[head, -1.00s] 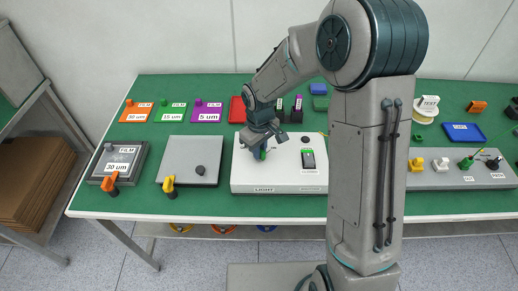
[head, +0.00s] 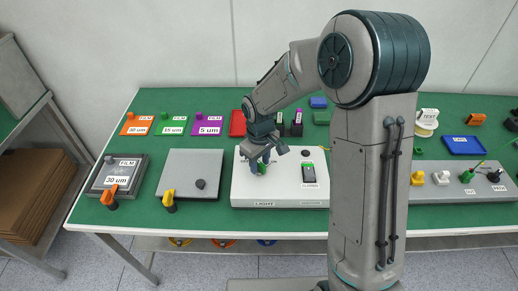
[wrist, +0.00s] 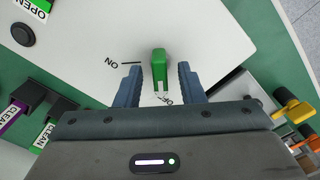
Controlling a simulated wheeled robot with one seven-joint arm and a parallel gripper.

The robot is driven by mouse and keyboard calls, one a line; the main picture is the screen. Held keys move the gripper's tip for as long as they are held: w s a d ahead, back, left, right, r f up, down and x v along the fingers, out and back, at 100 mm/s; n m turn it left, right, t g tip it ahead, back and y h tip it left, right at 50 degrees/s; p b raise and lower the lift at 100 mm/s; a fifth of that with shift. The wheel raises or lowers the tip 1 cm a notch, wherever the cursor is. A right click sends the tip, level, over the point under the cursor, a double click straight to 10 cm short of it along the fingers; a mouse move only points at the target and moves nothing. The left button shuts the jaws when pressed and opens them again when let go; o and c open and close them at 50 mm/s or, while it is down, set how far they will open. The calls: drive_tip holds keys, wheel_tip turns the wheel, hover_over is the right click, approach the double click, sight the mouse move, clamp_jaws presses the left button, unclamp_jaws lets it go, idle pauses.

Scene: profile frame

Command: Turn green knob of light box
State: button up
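The light box (head: 280,190) is a white box labelled LIGHT in the middle of the green table. Its green knob (wrist: 158,62) stands on the white top in the wrist view, with a white mark at its near end. An ON label with a line is at its left, and an OFF label is partly hidden below it. My gripper (wrist: 159,69) is open, one blue-grey finger on each side of the knob, with a visible gap on both sides. In the head view my gripper (head: 261,161) is over the left part of the box and partly hides the knob.
A grey plate (head: 185,177) with a yellow clamp lies left. A grey fixture (head: 460,185) stands right.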

sight(260, 163)
wheel_tip(260, 163, up, 13)
drive_tip(key=shift+b, duration=0.35)
drive_tip(key=shift+r, duration=0.1)
drive_tip(key=s+d+r+m+t, duration=0.1)
drive_tip(key=s+d+m, duration=0.3)
drive_tip(key=s, duration=0.5)
drive_tip(key=s+d+r+m+t, duration=0.1)
drive_tip(key=s+d+m, duration=0.3)
drive_tip(key=s+d, duration=0.5)
drive_tip(key=shift+s+d+r+m+t, duration=0.3)
drive_tip(key=shift+s+m+t, duration=0.15)
drive_tip(key=shift+s, duration=0.25)
